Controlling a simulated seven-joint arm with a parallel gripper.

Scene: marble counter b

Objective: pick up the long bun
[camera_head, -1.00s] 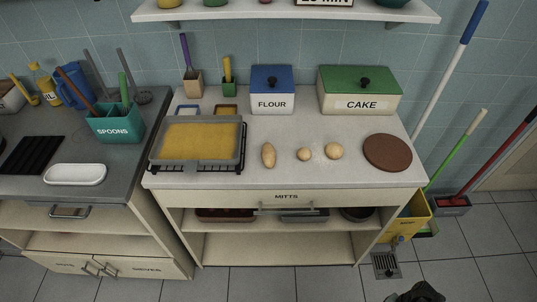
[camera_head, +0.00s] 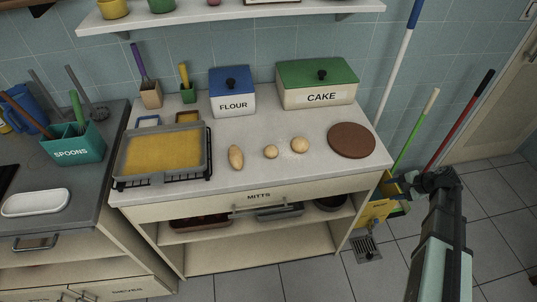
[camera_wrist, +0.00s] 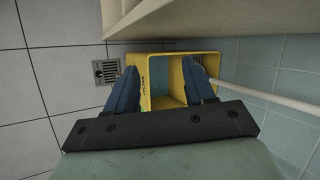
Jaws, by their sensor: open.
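The long bun (camera_head: 236,157) is a tan oval loaf lying on the marble counter (camera_head: 220,191), right of the tray. It lies with its long side running front to back. Two round buns, a smaller one (camera_head: 270,152) and a larger one (camera_head: 299,145), sit to its right. My gripper (camera_head: 391,184) is off the counter's right end, low and far from the bun, beside the yellow mop bucket. In the wrist view, its two blue fingers (camera_wrist: 163,88) are apart with nothing between them but the view of the bucket (camera_wrist: 163,101) beyond. The bun is not in the wrist view.
A tray of yellow cake (camera_head: 165,152) on a black rack stands left of the bun. Flour (camera_head: 232,104) and cake (camera_head: 317,95) boxes stand behind. A round brown board (camera_head: 351,140) lies at the right. Upright broom handles (camera_head: 397,65) stand beyond the counter's right end.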

